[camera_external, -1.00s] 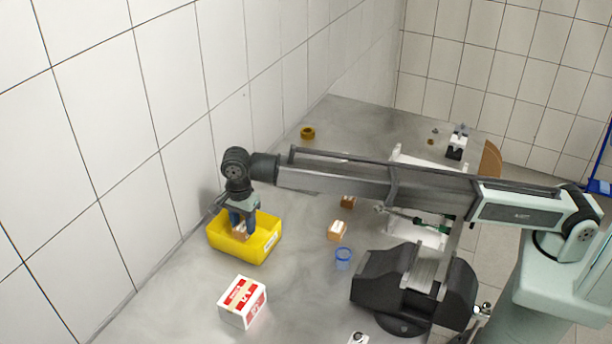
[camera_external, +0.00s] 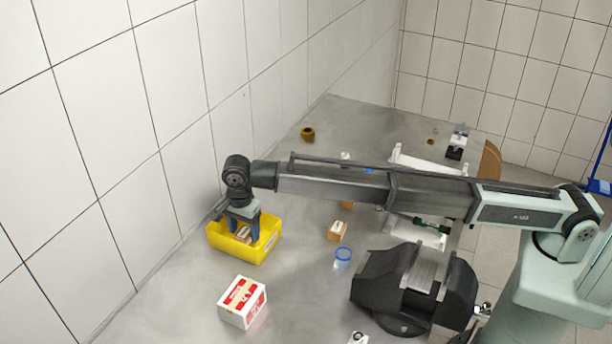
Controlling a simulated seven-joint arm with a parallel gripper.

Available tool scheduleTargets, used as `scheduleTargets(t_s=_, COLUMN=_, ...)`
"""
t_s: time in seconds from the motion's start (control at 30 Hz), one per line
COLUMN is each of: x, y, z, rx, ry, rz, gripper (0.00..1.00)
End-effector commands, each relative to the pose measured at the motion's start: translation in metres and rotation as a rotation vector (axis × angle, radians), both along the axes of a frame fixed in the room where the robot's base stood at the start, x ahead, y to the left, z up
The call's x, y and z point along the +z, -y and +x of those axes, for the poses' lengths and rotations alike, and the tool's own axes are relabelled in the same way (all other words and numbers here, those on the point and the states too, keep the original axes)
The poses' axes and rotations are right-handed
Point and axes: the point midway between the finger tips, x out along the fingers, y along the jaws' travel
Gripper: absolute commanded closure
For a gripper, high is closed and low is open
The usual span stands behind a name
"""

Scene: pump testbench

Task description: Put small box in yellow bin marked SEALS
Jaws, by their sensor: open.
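The yellow bin (camera_external: 256,254) stands on the bench by the tiled wall, a pale label on its right side too small to read. My gripper (camera_external: 245,230) points down into the bin and is open. A small brown box (camera_external: 243,234) with a white top lies in the bin between and below the fingers; they partly hide it. I cannot tell whether a finger touches it. Another small brown box (camera_external: 337,231) stands on the bench right of the bin, and a further brown one (camera_external: 346,205) is partly hidden by my arm.
A red-and-white box (camera_external: 242,302) stands in front of the bin. A blue cup (camera_external: 342,258) and a large black vise (camera_external: 415,285) are to the right. A brown ring (camera_external: 307,134) lies at the back. Bench between bin and cup is clear.

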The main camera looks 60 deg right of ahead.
Motion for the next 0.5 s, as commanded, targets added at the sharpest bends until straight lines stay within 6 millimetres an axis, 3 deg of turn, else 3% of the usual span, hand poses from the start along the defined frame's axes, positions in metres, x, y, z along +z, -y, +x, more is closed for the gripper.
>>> scheduleTargets(t_s=0.27, x=0.011, y=0.0, z=0.0, rx=0.0, ry=0.0, rz=0.0, gripper=0.33)
scheduleTargets(t_s=0.5, x=0.053, y=-0.001, z=0.001, rx=0.0, ry=0.002, rz=0.001, gripper=0.33)
